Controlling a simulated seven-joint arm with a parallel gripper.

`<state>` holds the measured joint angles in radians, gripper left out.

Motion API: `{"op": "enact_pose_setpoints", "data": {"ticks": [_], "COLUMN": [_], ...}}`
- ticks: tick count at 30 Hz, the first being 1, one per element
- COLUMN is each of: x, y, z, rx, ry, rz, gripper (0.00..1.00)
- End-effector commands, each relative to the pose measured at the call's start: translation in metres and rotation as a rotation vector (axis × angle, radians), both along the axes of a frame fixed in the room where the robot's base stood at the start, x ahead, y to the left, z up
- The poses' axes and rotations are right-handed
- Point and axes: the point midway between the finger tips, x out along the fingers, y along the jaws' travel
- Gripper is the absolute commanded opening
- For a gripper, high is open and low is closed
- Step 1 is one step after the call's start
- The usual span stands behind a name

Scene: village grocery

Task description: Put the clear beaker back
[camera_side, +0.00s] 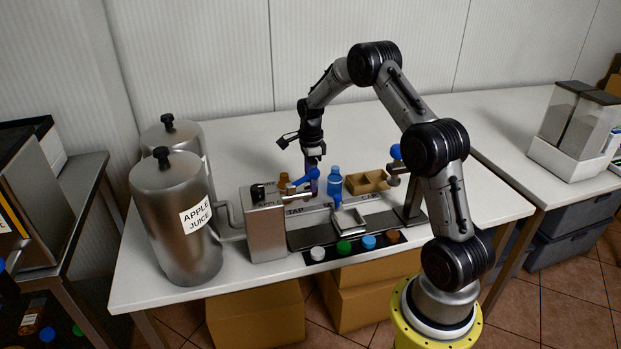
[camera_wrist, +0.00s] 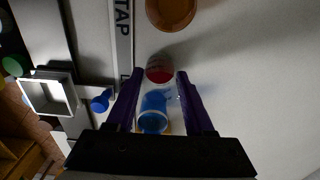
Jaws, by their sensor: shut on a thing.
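My gripper (camera_wrist: 157,77) shows two purple fingers in the wrist view. Between their tips is a clear round vessel with a red part (camera_wrist: 160,69), which looks like the clear beaker. Whether the red is its content or something seen through it, I cannot tell. In the side view my gripper (camera_side: 313,188) points down over the white table, behind the tap counter. The beaker is not clearly visible there. A blue bottle (camera_side: 334,181) stands just right of the fingers. In the wrist view a blue round thing (camera_wrist: 153,112) shows between the fingers, below the beaker.
An amber container (camera_side: 284,180) stands left of my gripper. A tan divided box (camera_side: 367,182) stands right of the blue bottle. The metal tap counter (camera_side: 266,229) has blue levers and a square frame (camera_side: 348,219). Steel juice tanks (camera_side: 177,235) stand left.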

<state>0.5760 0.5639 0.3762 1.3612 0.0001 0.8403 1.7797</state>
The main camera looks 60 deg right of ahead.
Motion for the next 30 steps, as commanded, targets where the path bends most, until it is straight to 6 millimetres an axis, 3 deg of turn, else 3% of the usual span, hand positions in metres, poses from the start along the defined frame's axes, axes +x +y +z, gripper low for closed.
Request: {"op": "enact_pose_setpoints", "data": {"ticks": [22, 23, 28, 30], "x": [0.0001, 0.0002, 0.0001, 0.0001], "y": [-0.0001, -0.0002, -0.0001, -0.0001], "z": [-0.0054, -0.0053, -0.0052, -0.0052], "rx": [0.0, -0.001, 0.0, 0.0], "ry": [0.0, -0.001, 0.0, 0.0], "rz": [0.0, 0.0, 0.0, 0.0], "gripper": [0.0, 0.57, 0.87, 0.88]}}
